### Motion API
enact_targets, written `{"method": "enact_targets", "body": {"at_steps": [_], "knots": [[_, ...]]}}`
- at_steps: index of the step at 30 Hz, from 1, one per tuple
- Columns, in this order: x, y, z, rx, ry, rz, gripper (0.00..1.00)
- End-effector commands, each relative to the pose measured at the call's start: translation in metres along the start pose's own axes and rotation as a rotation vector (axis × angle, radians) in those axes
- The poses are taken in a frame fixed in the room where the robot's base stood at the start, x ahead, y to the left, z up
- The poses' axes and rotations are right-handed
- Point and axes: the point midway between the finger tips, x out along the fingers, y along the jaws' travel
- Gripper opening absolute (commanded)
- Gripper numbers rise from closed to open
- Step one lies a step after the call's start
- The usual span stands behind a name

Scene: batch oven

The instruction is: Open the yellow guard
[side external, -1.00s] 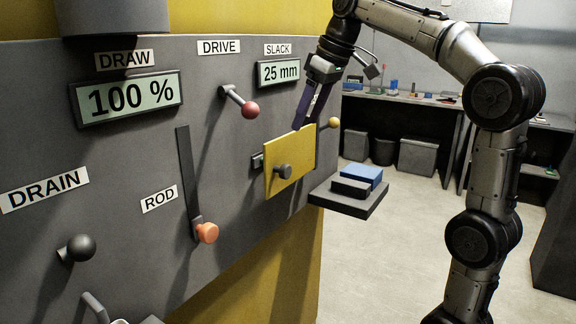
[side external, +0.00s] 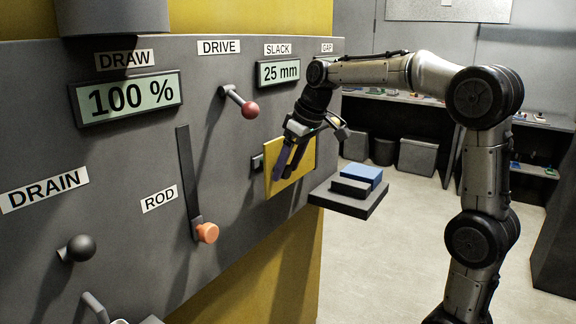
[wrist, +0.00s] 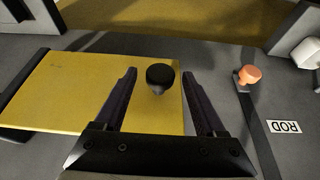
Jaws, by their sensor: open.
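The yellow guard (side external: 304,162) is a flat plate standing in front of the grey panel, right of the ROD lever; my gripper covers part of it in the side view. In the wrist view the guard (wrist: 60,92) spans the left and middle. Its dark round knob (wrist: 160,77) shows between my fingers there, with space on both sides; the knob is hidden in the side view. My gripper (side external: 287,170) is open in front of the guard. In the wrist view its two fingers (wrist: 160,98) straddle the knob without visible contact.
The red-knobbed DRIVE lever (side external: 249,109) sticks out above left of the guard. The orange-knobbed ROD lever (side external: 207,232) is at lower left. A small shelf (side external: 350,205) holding blue and black blocks juts out to the right. The panel reads SLACK 25 mm (side external: 278,73).

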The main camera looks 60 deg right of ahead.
Motion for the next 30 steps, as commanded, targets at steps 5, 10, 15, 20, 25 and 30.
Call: {"method": "enact_targets", "body": {"at_steps": [5, 10, 15, 20, 25, 30], "knots": [[0.0008, -0.0001, 0.0, 0.0, 0.0, 0.0, 0.73], [0.0006, -0.0001, 0.0, 0.0, -0.001, 0.0, 0.55], [0.0005, 0.0, 0.0, 0.0, 0.0, 0.0, 0.24], [0.0003, 0.0, 0.0, 0.0, 0.0, 0.0, 0.0], [0.0002, 0.0001, -0.0001, 0.0, 0.0, 0.0, 0.0], [0.0001, 0.0002, -0.0001, 0.0, 0.0, 0.001, 0.0]]}}
